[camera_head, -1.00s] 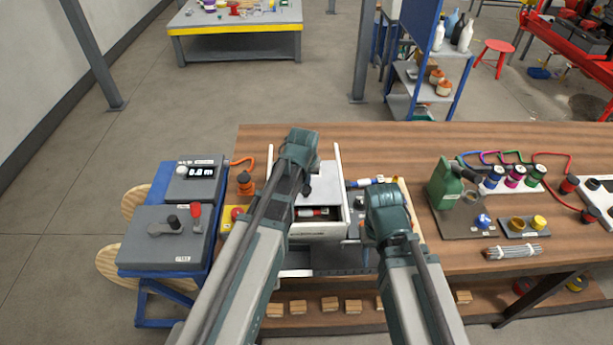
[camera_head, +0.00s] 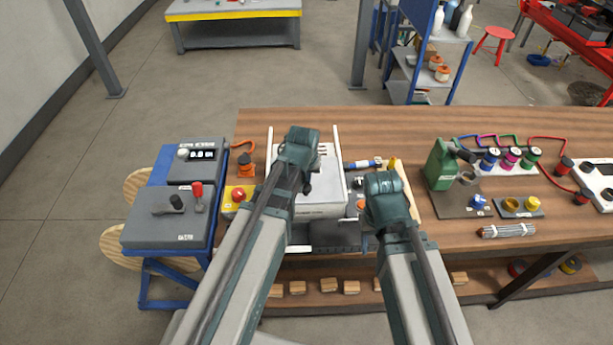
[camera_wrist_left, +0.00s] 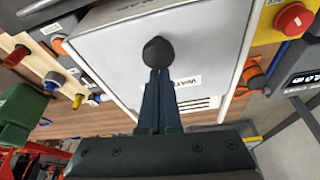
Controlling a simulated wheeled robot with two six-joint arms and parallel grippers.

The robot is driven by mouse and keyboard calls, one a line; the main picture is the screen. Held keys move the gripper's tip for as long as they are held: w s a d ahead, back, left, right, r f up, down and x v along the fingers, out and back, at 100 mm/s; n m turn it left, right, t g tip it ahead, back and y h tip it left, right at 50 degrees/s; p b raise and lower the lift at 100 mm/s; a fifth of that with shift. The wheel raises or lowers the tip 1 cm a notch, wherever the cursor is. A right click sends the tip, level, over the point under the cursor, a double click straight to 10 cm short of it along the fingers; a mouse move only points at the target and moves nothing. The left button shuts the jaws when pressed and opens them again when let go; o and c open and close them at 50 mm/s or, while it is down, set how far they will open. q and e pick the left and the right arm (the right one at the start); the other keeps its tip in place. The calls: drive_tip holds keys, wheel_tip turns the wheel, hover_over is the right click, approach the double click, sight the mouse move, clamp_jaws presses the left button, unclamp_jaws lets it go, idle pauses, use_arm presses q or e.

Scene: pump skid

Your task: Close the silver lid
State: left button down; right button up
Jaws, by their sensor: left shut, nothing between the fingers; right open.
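The silver lid (camera_head: 322,188) is a flat grey panel on the white-walled box, and the box's front opening no longer shows its inside. In the left wrist view the lid (camera_wrist_left: 115,50) carries a round black knob (camera_wrist_left: 157,52). My left gripper (camera_wrist_left: 160,78) is shut and empty, its tips right at the knob; whether they touch it I cannot tell. In the head view the left wrist hides much of the lid. My right gripper (camera_head: 385,195) hangs to the right of the box, apart from the lid; its fingers are mostly hidden.
A grey control box (camera_head: 168,225) on a blue stand and a red button on a yellow box (camera_head: 238,194) are on the left. The wooden bench (camera_head: 400,130) is clear behind.

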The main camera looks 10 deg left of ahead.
use_arm(q)
drive_tip(key=w, duration=0.4)
drive_tip(key=shift+w+a+r+p, duration=0.2)
drive_tip(key=shift+a+r+p, duration=0.1)
drive_tip(key=shift+r, duration=0.1)
drive_tip(key=p+v, duration=0.9)
drive_tip(key=v, duration=0.1)
drive_tip(key=shift+s, duration=0.25)
use_arm(e)
wheel_tip(320, 180, up, 10)
drive_tip(key=shift+w, duration=0.15)
use_arm(q)
drive_tip(key=shift+d+f, duration=0.1)
drive_tip(key=shift+d, duration=0.05)
